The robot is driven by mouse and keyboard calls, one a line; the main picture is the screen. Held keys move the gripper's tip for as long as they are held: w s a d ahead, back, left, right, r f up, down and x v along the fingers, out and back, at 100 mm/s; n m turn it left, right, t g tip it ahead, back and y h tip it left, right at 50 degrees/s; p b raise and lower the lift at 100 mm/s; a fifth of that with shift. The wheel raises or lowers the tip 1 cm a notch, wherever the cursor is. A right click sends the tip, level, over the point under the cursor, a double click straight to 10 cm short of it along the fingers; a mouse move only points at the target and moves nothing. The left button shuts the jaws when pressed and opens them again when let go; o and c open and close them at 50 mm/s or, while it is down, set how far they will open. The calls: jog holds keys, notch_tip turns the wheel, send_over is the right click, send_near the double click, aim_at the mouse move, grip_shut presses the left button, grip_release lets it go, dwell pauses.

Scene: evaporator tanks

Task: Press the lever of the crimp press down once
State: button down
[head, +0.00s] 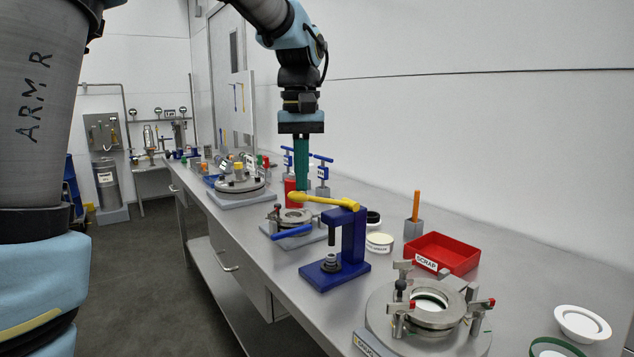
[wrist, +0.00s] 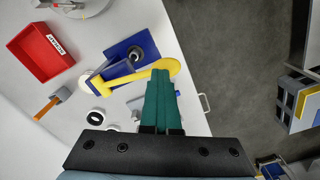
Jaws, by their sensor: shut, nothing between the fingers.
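The crimp press is a blue frame (head: 352,243) on a blue base plate, with a small grey die (head: 331,263) on the plate. Its yellow lever (head: 325,200) extends from the top of the frame to a rounded end on the left, raised and close to level. In the wrist view the lever (wrist: 140,76) crosses the blue press (wrist: 122,49). My gripper (head: 301,189) has green fingers, shut and empty, pointing down just above the lever's rounded end. The fingertips (wrist: 161,72) are beside that end in the wrist view. I cannot tell whether they touch it.
A red scrap bin (head: 441,253) and a grey block with an orange stick (head: 414,228) stand right of the press. A clamp fixture (head: 426,312) is in front. Another fixture with a blue handle (head: 292,231) sits close behind. The bench's front edge is at left.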

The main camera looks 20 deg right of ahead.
jog(key=shift+r+p, duration=2.5)
jog(key=shift+r, duration=0.5)
jog(key=shift+a+f, duration=0.1)
